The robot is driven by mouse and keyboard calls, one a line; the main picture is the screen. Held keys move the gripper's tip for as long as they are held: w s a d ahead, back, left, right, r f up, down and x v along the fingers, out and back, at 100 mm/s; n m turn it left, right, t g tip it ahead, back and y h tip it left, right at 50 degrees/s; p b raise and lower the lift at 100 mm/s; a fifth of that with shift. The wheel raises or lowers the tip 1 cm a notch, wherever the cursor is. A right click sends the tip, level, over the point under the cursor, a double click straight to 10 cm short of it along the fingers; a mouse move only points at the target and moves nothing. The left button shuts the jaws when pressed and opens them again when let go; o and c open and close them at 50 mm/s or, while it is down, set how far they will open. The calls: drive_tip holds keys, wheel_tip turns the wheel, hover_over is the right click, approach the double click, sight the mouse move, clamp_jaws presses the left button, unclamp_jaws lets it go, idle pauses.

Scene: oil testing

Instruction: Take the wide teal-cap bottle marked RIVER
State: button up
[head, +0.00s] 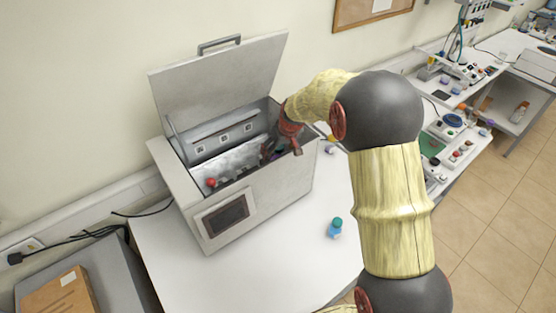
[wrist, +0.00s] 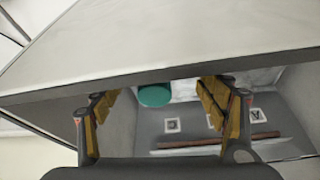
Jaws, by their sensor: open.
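A teal round cap (wrist: 155,96) shows in the wrist view beyond my fingers, closer to the left one, inside the open metal box. The body below the cap is hidden, and no marking can be read. My gripper (wrist: 163,100) is open, with a finger on each side and nothing between them. In the head view my gripper (head: 273,152) reaches into the box near its right side, partly hidden by my arm and the box wall. Another bottle (head: 335,229) with a teal cap and blue body stands on the table in front of the box; its label is unreadable.
The box (head: 262,205) has its lid (head: 222,80) raised at the back. A red cap (head: 211,182) shows inside at the left. The box wall (wrist: 170,45) crosses the top of the wrist view. White tabletop (head: 260,278) is clear in front.

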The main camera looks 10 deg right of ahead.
drive_tip(key=shift+w+d+p+x, duration=0.1)
drive_tip(key=shift+p+x, duration=0.05)
drive_tip(key=shift+x, duration=0.75)
drive_tip(key=shift+w+d+p+x, duration=0.1)
drive_tip(key=shift+p+x, duration=0.1)
drive_tip(key=shift+x, duration=0.75)
drive_tip(key=shift+d+p+x, duration=0.15)
drive_tip(key=shift+x, duration=0.75)
drive_tip(key=shift+c, duration=1.2)
drive_tip(key=shift+r, duration=0.1)
drive_tip(key=c, duration=1.4)
